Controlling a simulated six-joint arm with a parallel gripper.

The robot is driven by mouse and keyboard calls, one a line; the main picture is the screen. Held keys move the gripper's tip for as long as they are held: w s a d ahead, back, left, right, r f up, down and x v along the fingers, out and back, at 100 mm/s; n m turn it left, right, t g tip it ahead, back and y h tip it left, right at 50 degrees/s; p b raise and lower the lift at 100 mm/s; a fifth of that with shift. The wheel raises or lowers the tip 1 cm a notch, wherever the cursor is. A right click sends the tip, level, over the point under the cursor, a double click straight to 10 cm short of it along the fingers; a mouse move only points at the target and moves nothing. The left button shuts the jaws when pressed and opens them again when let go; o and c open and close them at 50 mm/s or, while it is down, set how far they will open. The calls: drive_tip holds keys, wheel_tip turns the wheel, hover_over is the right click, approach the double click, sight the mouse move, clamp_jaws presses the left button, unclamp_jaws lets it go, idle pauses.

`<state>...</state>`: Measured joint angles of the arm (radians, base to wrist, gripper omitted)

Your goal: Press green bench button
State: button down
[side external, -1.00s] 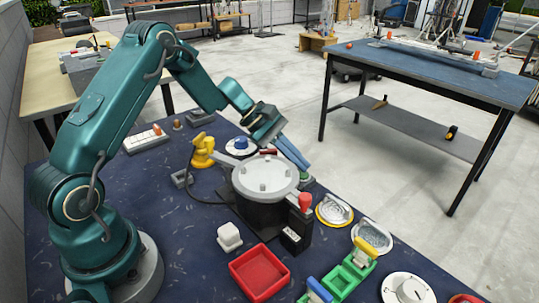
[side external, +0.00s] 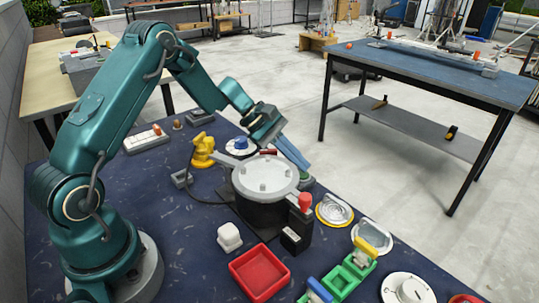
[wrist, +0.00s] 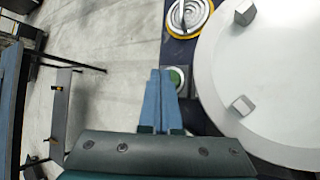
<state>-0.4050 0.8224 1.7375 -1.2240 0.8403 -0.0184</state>
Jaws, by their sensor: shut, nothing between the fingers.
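The green button (wrist: 177,78) shows in the wrist view, just beyond and partly behind my fingertips, on a small grey base. In the side external view a bit of the green button (side external: 306,183) shows behind the round drum, which hides the rest. My gripper (side external: 306,170) is shut and empty, with its blue fingers pointing down at the button. In the wrist view my gripper's fingertips (wrist: 160,74) overlap the button's left side. I cannot tell whether the tips touch it.
The grey-lidded black drum (side external: 265,180) stands close beside my fingers; its lid (wrist: 270,75) fills the right of the wrist view. A yellow-rimmed round dish (side external: 334,210), a red-knobbed black block (side external: 297,232) and a red tray (side external: 259,272) are near. Open floor lies beyond the bench edge.

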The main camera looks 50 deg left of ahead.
drive_tip(key=shift+f, duration=0.1)
drive_tip(key=shift+f, duration=0.35)
drive_tip(key=shift+r, duration=0.45)
drive_tip(key=shift+r, duration=3.05)
